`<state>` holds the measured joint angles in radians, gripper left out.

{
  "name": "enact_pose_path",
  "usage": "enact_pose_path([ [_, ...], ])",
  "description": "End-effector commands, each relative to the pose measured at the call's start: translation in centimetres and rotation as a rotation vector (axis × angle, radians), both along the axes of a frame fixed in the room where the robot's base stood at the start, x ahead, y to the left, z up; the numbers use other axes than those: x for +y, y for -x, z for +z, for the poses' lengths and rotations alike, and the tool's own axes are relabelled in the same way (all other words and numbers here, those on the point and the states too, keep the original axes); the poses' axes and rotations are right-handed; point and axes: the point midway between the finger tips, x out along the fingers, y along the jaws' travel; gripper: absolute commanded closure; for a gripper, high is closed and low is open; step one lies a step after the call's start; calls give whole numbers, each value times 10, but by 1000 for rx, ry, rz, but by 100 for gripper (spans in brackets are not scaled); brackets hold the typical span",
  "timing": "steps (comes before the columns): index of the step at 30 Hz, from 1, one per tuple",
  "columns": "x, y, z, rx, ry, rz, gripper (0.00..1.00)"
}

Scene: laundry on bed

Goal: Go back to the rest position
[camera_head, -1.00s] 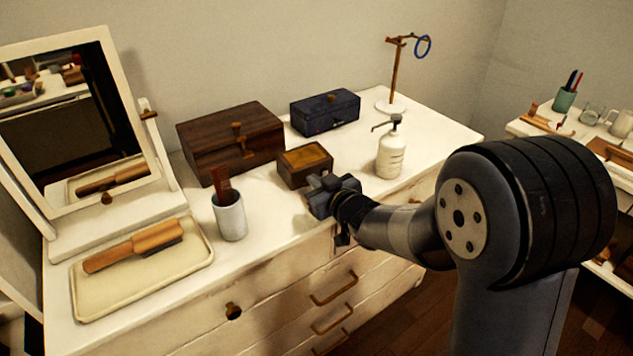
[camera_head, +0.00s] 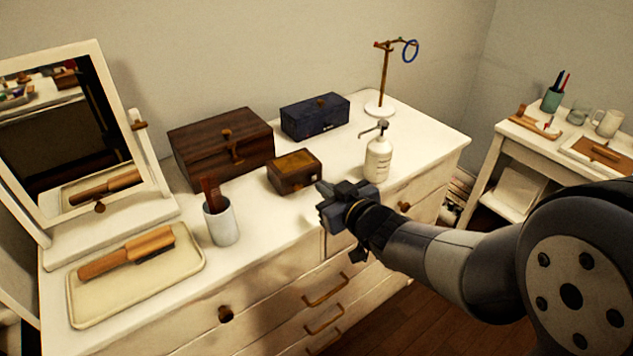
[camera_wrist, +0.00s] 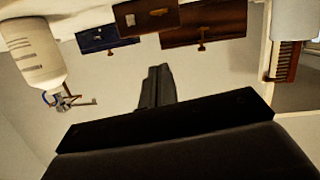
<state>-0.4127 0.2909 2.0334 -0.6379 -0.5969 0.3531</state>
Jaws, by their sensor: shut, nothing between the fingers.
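My gripper (camera_head: 328,204) is at the front edge of the white dresser (camera_head: 275,235), just in front of the small wooden box (camera_head: 295,172). It looks apart from the box. The gripper also shows in the wrist view (camera_wrist: 157,85), its fingers together with nothing between them. My arm reaches in from the lower right of the head view and covers part of the dresser front.
On the dresser stand a pump bottle (camera_head: 378,160), a large wooden box (camera_head: 222,146), a blue box (camera_head: 315,116), a ring stand (camera_head: 386,80), a cup with a comb (camera_head: 222,222), a tray (camera_head: 125,300) with a brush (camera_head: 125,252), and a mirror (camera_head: 118,110). A side table (camera_head: 515,150) stands right.

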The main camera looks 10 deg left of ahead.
Motion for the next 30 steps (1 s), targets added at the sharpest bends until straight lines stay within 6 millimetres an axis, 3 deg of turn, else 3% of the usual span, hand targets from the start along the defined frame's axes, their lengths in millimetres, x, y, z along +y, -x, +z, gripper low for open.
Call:
enact_pose_path([
  [17,-6,6,2,0,0,0,100],
  [30,34,-33,-13,0,1,2,100],
])
